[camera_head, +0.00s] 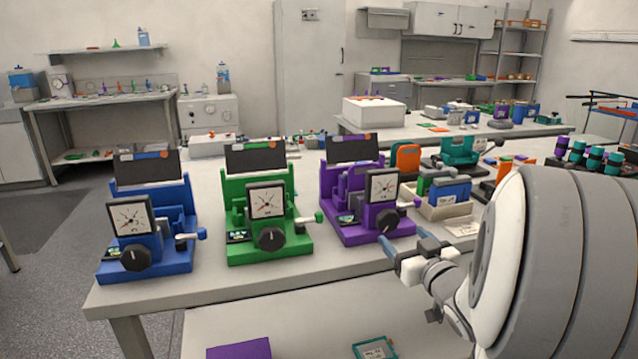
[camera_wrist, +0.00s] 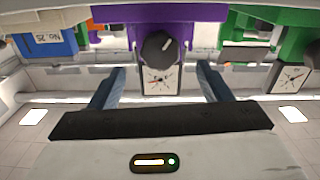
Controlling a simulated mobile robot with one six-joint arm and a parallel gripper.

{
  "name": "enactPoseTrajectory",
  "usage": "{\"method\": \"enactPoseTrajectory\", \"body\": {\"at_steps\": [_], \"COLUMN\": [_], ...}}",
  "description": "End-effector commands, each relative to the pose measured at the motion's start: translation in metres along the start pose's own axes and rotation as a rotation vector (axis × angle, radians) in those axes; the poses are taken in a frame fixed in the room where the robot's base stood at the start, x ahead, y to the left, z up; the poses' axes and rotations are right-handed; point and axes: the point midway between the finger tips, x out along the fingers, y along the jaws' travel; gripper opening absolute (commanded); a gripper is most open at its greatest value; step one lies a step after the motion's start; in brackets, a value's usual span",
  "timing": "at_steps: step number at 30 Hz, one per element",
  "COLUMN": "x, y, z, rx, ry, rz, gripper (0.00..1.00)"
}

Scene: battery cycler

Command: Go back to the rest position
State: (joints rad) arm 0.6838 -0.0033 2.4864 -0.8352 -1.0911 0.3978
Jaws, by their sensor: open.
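My gripper (camera_head: 408,262) is in the lower right of the head view, in front of the table's front edge. It is just in front of and below the right side of the purple cycler (camera_head: 350,212). In the wrist view my gripper (camera_wrist: 160,72) has its two dark blue fingers spread wide with nothing held between them. The purple cycler's dial (camera_wrist: 160,80) and black knob (camera_wrist: 158,48) show beyond the gap, upside down. The fingers look apart from it.
A green cycler (camera_head: 265,215) and a blue cycler (camera_head: 150,262) stand left of the purple one. A beige tray (camera_head: 446,211) holding a blue block is at its right. A lower shelf (camera_head: 300,335) carries a purple item (camera_head: 238,351) and a teal item (camera_head: 375,348).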

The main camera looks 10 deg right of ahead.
Motion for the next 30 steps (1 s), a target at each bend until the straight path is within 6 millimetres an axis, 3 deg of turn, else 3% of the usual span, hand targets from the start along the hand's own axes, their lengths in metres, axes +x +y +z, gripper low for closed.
{"method": "enactPoseTrajectory", "body": {"at_steps": [5,10,14,20,30], "x": [0.004,0.005,-0.005,-0.040,-0.139], "y": [-0.002,-0.009,-0.022,-0.056,-0.146], "z": [-0.011,-0.029,-0.039,-0.052,-0.082], "rx": [-0.015,-0.042,-0.043,-0.010,0.063], "ry": [-0.051,-0.227,-0.402,-0.689,-1.179], "rz": [0.033,0.130,0.196,0.230,0.079], "gripper": [0.71,0.71,0.71,0.71,0.71]}}
